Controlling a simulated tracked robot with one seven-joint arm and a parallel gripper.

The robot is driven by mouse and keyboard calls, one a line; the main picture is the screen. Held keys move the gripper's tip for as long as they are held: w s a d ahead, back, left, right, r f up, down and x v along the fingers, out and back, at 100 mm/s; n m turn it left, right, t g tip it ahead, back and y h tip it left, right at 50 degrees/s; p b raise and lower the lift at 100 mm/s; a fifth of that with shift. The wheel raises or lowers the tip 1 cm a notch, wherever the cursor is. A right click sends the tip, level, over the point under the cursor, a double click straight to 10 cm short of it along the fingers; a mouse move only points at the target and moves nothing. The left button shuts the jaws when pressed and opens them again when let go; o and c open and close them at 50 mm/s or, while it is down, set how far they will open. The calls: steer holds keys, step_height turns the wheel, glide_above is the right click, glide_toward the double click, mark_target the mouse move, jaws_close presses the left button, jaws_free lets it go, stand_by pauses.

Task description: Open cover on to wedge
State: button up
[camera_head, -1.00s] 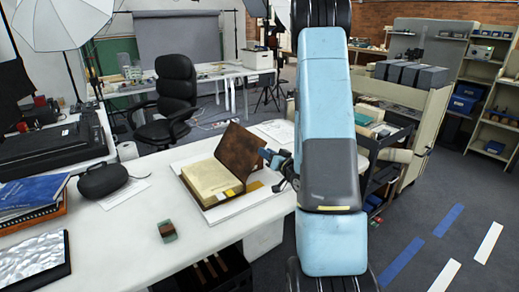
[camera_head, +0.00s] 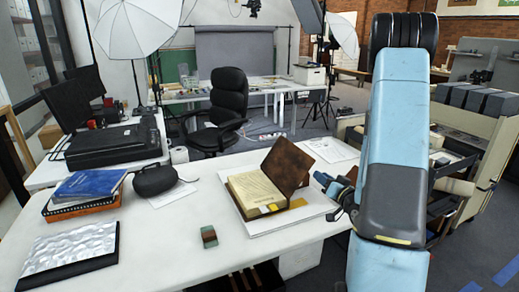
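An open book (camera_head: 254,190) with cream pages lies on a white board on the table. Its brown cover (camera_head: 287,165) stands raised and tilted at the right of the pages. Small yellowish pieces (camera_head: 298,203) show at the foot of the cover; I cannot tell whether one is the wedge. My gripper (camera_head: 322,180) is just right of the cover, low over the board, with a small apparent gap between them. It is small and dark in this view, and its fingers' opening is unclear.
A green and brown block (camera_head: 209,236) sits on the white table (camera_head: 160,258) in front of the book. A black case (camera_head: 154,180), blue books (camera_head: 88,184) and a silvery sheet (camera_head: 72,246) are to the left. A paper (camera_head: 331,149) lies behind the book.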

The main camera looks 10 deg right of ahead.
steer(key=s+a+r+n+g+h, duration=0.1)
steer(key=a+r+g+h, duration=0.15)
steer(key=r, duration=0.45)
steer(key=s+a+r+n+g+h, duration=0.1)
steer(key=a+r+g+h, duration=0.1)
steer(key=r+g, duration=0.35)
steer(key=s+a+r+g, duration=0.1)
steer(key=s+a+r, duration=0.2)
steer(key=s, duration=0.5)
steer(key=s+a+r+g+y, duration=0.1)
steer(key=s+a+r, duration=0.2)
steer(key=s+a, duration=0.2)
steer(key=s+a+r+n+g, duration=0.1)
steer(key=s+a, duration=0.4)
steer(key=s, duration=0.5)
step_height(320, 180, up, 2)
steer(key=shift+s+r+g+y, duration=0.25)
steer(key=shift+s+g+y, duration=0.1)
steer(key=shift+g, duration=0.25)
steer(key=shift+w, duration=0.1)
